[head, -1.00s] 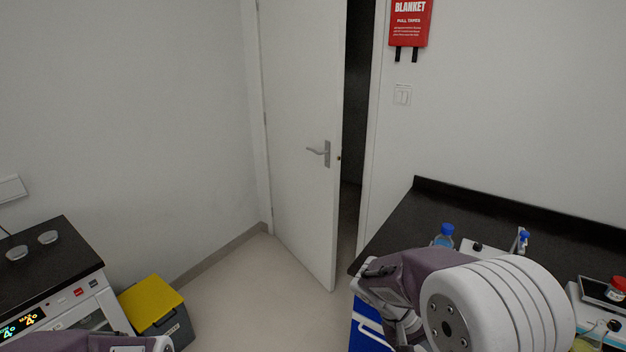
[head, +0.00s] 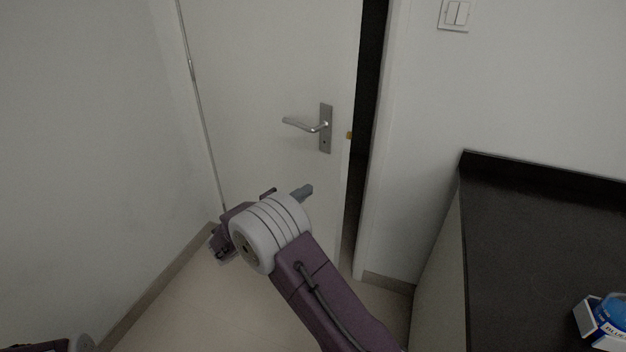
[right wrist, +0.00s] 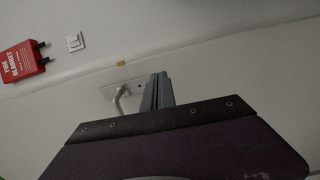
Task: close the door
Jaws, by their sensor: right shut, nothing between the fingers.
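The white door (head: 265,75) stands slightly ajar in the head view, with a dark gap along its right edge. Its metal lever handle (head: 325,128) is on the right side, and a brass latch shows on the edge. My right gripper (head: 303,191) is in front of the door, below the handle, with its fingers shut and empty. In the right wrist view the shut fingers (right wrist: 158,92) appear beside the handle (right wrist: 119,98); whether they touch the door (right wrist: 40,130) I cannot tell. My left gripper is out of view; only a bit of that arm shows at the bottom left.
A dark countertop (head: 550,235) stands at the right, with a blue-and-white item (head: 604,318) on it. A light switch (head: 454,14) is on the wall right of the door frame. A red fire blanket pack (right wrist: 22,62) hangs beyond. The floor (head: 190,310) before the door is clear.

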